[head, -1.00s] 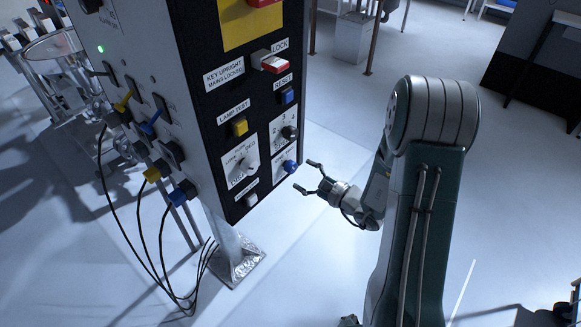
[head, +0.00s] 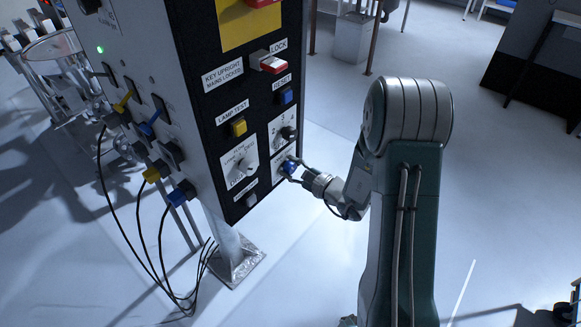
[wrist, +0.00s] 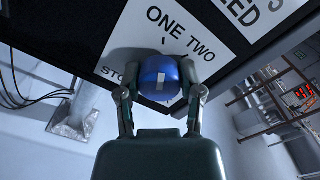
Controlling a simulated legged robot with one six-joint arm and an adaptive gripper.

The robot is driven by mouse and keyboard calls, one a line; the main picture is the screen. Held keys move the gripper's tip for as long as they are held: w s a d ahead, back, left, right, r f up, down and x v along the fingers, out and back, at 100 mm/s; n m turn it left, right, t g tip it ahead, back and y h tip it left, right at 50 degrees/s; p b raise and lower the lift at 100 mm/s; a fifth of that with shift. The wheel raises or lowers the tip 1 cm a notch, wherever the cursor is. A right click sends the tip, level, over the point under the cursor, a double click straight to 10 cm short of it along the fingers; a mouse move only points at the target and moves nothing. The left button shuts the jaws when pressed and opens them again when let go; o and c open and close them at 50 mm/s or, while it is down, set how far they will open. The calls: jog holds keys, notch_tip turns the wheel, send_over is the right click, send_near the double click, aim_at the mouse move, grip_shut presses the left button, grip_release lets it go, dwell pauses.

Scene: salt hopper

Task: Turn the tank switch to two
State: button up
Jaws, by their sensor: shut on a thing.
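The tank switch is a blue round knob (wrist: 160,82) with a white mark, on a white label plate (wrist: 150,30) that reads "ONE", "TWO" and a partly hidden "STO...". In the wrist view my gripper (wrist: 161,92) has one finger on each side of the knob and is shut on it. In the head view the blue knob (head: 289,167) sits low on the right of the black panel face, with my gripper (head: 291,171) at it from the right. The white mark stands roughly upright in the wrist view. My fingers hide the knob's lower sides.
Above the blue knob is a dark knob (head: 289,133) on its own plate. A white-plated selector (head: 240,163) lies to its left. A yellow lamp test button (head: 239,126), a blue reset button (head: 286,95) and a red-and-white lock handle (head: 270,62) are higher.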

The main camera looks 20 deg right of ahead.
jog(key=shift+m, duration=0.4)
jog(key=m, duration=0.5)
jog(key=shift+w+m, duration=0.1)
jog(key=shift+m, duration=0.3)
jog(key=m, duration=0.5)
jog(key=shift+m, duration=0.3)
jog(key=shift+d, duration=0.1)
jog(key=o, duration=1.2)
jog(key=shift+w, duration=0.1)
jog(key=shift+c, duration=0.2)
jog(key=v, duration=1.2)
jog(key=shift+f, duration=0.3)
